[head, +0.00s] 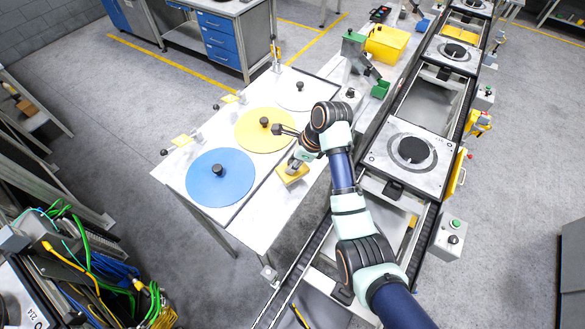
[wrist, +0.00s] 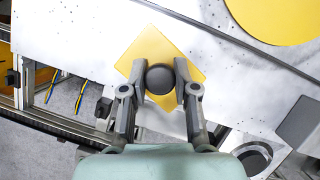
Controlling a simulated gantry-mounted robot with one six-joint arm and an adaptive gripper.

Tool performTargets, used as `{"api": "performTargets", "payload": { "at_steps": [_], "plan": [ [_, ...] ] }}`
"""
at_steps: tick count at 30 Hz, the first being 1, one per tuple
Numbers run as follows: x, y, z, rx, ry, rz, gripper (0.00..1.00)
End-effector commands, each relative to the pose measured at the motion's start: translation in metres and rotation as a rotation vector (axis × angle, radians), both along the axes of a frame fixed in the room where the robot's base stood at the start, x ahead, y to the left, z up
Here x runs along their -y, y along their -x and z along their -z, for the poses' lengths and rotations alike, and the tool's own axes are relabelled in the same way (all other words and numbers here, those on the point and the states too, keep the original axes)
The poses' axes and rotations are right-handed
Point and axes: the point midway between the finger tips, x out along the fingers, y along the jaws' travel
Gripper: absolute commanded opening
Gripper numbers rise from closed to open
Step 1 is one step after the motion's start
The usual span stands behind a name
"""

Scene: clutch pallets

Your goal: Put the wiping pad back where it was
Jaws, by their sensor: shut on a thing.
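The wiping pad (head: 291,176) is a yellow square with a dark round knob on top. It is at the right part of the white table, near the edge facing the conveyor. In the wrist view the pad (wrist: 148,48) is turned like a diamond. My gripper (wrist: 160,80) has its two fingers closed on either side of the knob. In the head view my gripper (head: 297,163) is directly over the pad and hides part of it. I cannot tell whether the pad touches the table.
Blue (head: 221,180), yellow (head: 258,140) and white (head: 297,90) discs with dark knobs lie in a row on the table. The conveyor line with a pallet (head: 380,160) runs along the right. A yellow bin (head: 388,44) and a green box (head: 380,89) stand beyond.

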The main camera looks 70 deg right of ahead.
Motion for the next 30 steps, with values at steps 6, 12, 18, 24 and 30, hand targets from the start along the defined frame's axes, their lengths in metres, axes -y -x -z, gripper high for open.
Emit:
{"api": "performTargets", "payload": {
  "at_steps": [6,12,18,24,30],
  "plan": [
    [-0.001,0.0,0.03,-0.001,-0.002,0.0,0.0],
    [0.0,0.0,0.03,-0.001,-0.001,0.001,0.0],
    [-0.001,0.0,0.033,-0.001,-0.002,0.0,0.41],
    [-0.001,0.0,0.033,-0.001,-0.002,0.0,0.54],
    [0.0,0.0,0.031,0.0,-0.001,0.0,0.54]
  ]
}}
